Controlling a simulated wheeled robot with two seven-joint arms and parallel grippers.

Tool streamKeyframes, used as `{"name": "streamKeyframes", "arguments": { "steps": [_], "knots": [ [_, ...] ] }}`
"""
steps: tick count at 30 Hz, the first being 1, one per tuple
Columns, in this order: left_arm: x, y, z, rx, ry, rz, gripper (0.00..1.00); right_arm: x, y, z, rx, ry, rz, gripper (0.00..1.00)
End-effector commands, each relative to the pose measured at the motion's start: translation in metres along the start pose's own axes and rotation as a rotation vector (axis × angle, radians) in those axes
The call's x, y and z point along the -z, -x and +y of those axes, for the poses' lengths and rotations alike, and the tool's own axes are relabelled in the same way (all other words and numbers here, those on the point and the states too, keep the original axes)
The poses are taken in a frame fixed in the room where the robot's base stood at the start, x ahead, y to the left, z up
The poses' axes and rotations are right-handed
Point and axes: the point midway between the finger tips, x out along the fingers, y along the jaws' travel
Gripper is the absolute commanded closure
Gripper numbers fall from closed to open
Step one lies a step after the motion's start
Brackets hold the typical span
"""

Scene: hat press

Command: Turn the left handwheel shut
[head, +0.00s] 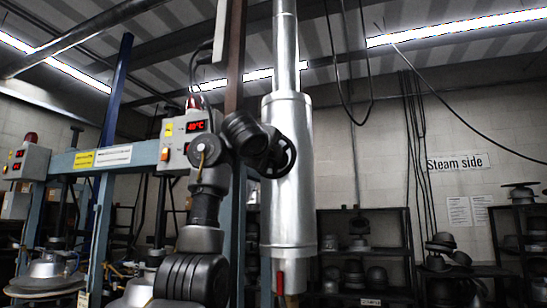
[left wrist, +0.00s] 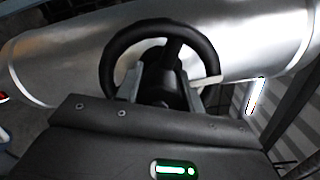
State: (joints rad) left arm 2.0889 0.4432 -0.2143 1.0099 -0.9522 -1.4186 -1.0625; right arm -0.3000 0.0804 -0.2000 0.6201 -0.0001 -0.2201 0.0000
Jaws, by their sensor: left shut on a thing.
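The black handwheel (head: 291,158) stands at the silver vertical cylinder in the middle of the head view. In the left wrist view its dark round rim and a spoke (left wrist: 107,62) show close up. My left gripper (head: 265,152) is at the wheel, and its two fingers (left wrist: 167,84) reach either side of the wheel's dark middle part. It is shut on the handwheel. The dark wrist hides part of the wheel and the exact contact in the head view. My right gripper is not in view.
The silver cylinder (head: 288,205) is right behind the wheel. A control box with a red display (head: 196,127) sits on a blue-grey frame (head: 145,152) at the left. Shelves with hat forms (head: 360,245) stand at the back right. Black cables (head: 345,90) hang right of the cylinder.

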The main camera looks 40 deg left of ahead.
Motion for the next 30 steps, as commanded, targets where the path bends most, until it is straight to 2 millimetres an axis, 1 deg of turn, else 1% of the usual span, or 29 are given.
{"name": "streamKeyframes", "arguments": {
  "steps": [7, 21, 22, 23, 24, 30],
  "knots": [
    [0.0016, -0.0016, 0.0025, -0.005, -0.066, -0.001, 0.85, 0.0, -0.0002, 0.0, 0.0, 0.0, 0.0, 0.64],
    [0.0021, -0.002, 0.0031, -0.006, -0.079, -0.001, 0.85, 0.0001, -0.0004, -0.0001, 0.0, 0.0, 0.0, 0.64],
    [0.0022, -0.002, 0.0031, -0.006, -0.079, -0.001, 0.6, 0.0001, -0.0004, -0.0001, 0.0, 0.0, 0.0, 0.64],
    [0.0021, -0.002, 0.0031, -0.006, -0.078, -0.001, 0.56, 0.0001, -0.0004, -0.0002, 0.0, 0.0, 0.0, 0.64],
    [0.002, -0.0018, 0.0029, -0.005, -0.078, -0.001, 0.53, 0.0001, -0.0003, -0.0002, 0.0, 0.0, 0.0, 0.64],
    [0.0012, -0.001, 0.0016, -0.002, -0.074, -0.001, 0.53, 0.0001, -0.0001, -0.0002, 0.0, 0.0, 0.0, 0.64]
  ]
}}
